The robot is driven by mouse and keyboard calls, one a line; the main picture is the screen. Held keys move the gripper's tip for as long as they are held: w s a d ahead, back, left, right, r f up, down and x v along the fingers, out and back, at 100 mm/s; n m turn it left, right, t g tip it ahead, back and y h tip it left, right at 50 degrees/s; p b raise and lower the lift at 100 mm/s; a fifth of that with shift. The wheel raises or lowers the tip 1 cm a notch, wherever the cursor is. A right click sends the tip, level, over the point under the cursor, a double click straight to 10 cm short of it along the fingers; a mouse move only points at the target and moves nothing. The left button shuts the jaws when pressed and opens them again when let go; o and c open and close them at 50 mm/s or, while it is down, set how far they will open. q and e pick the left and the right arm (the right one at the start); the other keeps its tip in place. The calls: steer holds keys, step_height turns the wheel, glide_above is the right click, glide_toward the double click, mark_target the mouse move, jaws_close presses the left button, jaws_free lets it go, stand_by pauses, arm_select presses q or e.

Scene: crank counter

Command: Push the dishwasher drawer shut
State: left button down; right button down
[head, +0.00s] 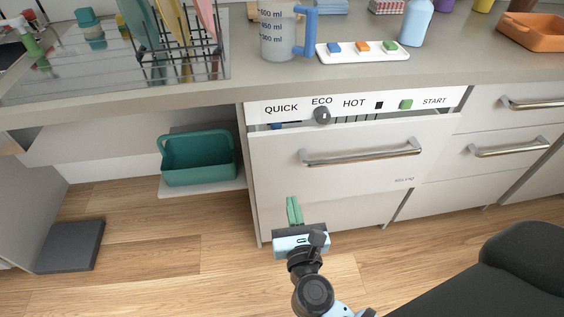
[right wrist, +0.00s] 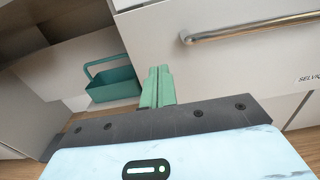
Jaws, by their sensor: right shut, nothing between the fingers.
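The dishwasher drawer (head: 270,160) has a white front with a long metal bar handle (head: 362,152). It stands slightly out, with a narrow dark gap along its top edge below the control panel (head: 385,104). My right gripper (head: 294,210) is shut and empty, its green fingers pointing at the lower left part of the front. In the right wrist view the fingers (right wrist: 157,87) are below and left of the handle (right wrist: 250,27). I cannot tell whether the fingertips touch the front. My left gripper is not in view.
A teal caddy (head: 198,158) sits in the open space left of the dishwasher. A grey block (head: 72,246) lies on the floor at left. Closed drawers with handles (head: 510,147) stand at right. The counter (head: 150,97) holds a measuring jug (head: 280,38) and a dish rack (head: 185,55).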

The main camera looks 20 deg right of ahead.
steer(key=w, duration=0.1)
glide_toward(282, 154)
steer(key=x, duration=0.4)
steer(key=shift+w+r, duration=0.2)
steer(key=shift+x, duration=1.1)
steer(key=shift+w, duration=0.1)
steer(key=shift+w+d, duration=0.2)
steer(key=shift+w, duration=0.45)
steer(key=b+x, duration=0.1)
steer(key=x, duration=0.1)
steer(key=shift+w+f, duration=0.1)
steer(key=shift+w, duration=0.2)
steer(key=shift+w+d+r, duration=0.1)
steer(key=shift+d+r, duration=0.05)
steer(key=shift+r, duration=0.15)
